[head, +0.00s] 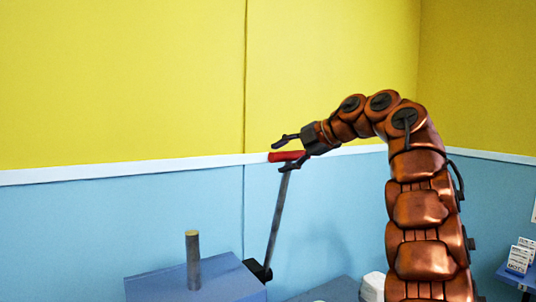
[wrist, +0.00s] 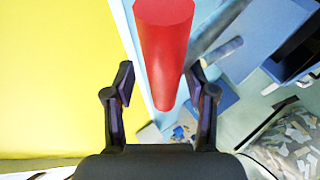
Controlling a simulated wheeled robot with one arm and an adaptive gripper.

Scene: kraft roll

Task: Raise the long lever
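The long lever (head: 276,225) is a grey rod with a red handle (head: 287,156) at its top. It stands nearly upright, leaning a little right toward the top, from a dark pivot at the side of a blue block. My gripper (head: 280,157) is at the red handle, with one finger above it and one below in the head view. In the wrist view the red handle (wrist: 166,50) lies between my two open fingers (wrist: 160,90), with a visible gap on each side.
The blue block (head: 190,281) carries an upright grey post (head: 193,260) with a tan top. A yellow and blue wall (head: 120,80) stands behind. A blue shelf (head: 515,278) with small white boxes (head: 520,256) is at the far right.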

